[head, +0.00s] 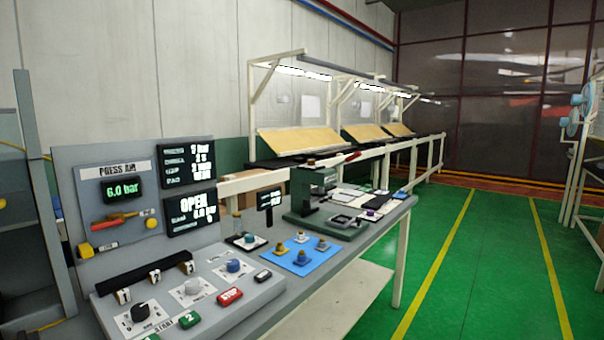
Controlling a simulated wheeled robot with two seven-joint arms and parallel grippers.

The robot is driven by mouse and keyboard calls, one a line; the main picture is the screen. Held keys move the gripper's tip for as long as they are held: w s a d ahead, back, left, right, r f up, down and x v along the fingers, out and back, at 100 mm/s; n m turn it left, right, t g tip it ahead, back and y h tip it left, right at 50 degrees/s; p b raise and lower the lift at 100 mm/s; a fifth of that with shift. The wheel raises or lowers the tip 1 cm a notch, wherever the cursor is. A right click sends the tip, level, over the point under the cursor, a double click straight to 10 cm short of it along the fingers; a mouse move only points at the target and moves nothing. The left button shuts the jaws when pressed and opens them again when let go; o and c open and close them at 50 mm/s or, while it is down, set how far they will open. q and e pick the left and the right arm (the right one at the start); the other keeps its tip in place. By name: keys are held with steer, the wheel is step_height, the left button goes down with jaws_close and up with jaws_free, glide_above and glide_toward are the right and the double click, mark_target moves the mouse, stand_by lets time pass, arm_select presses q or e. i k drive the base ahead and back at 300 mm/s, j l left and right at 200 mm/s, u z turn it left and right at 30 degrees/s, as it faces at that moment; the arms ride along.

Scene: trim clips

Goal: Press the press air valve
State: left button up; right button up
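The PRESS AIR panel (117,195) stands upright at the left of the head view, on a grey board behind the bench. Its dark display (123,189) reads 6.0 bar in green. Below the display is a valve (110,222) with a red and yellow handle lying roughly level. A yellow knob-like part (151,223) sits to its right, and another yellow piece (85,250) is at the lower left. A screen (190,212) beside the panel shows OPEN and a reading that looks like 6.0 bar. Neither of my grippers is in view.
A sloped control box (190,290) with knobs, a red STOP button (230,296) and a green START button (189,319) stands before the panel. A blue mat (300,254) with small parts and a dark green press (318,200) are to the right. Green floor (480,270) lies clear further right.

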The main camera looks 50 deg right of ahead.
mark_target(117, 221)
steer(key=z, duration=0.9)
steer(key=u, duration=2.45)
steer(key=i+l+z, duration=0.1)
steer(key=z, duration=0.4)
steer(key=i+l+z, duration=0.1)
steer(key=z, duration=0.4)
steer(key=i+l+z, duration=0.1)
steer(key=z, duration=0.35)
steer(key=i+z, duration=0.15)
steer(key=z, duration=0.35)
steer(key=i+u, duration=0.25)
steer(key=u, duration=0.15)
